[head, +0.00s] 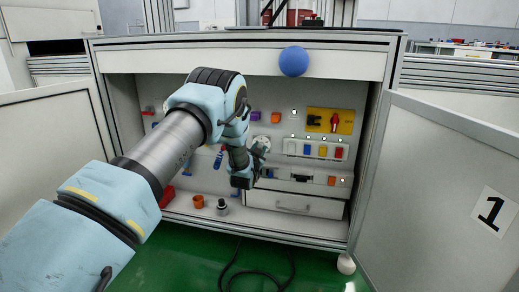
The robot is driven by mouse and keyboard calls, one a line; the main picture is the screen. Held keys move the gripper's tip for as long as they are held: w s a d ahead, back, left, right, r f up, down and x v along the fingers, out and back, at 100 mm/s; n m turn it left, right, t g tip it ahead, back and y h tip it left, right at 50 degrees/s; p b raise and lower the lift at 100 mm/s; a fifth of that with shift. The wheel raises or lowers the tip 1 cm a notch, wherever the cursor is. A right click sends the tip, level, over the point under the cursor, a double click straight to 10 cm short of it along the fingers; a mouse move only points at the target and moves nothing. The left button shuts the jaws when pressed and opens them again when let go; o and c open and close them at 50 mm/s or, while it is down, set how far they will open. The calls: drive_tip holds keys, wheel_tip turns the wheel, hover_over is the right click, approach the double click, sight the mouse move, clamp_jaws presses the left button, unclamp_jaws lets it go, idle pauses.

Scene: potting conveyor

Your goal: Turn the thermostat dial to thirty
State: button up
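The open cabinet (125,60) holds a back panel with several coloured controls. My arm reaches in from the left.
A yellow plate with a red switch (335,122) is at the panel's right, above a row of coloured switches (322,150). A drawer (295,204) is below. A blue ball (293,61) is at the top front edge. The open right door (440,200) bounds the right side.

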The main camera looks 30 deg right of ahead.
drive_tip(key=o, duration=0.5)
drive_tip(key=p+v, duration=0.3)
drive_tip(key=v, duration=0.7)
drive_tip(key=shift+s+a, duration=0.3)
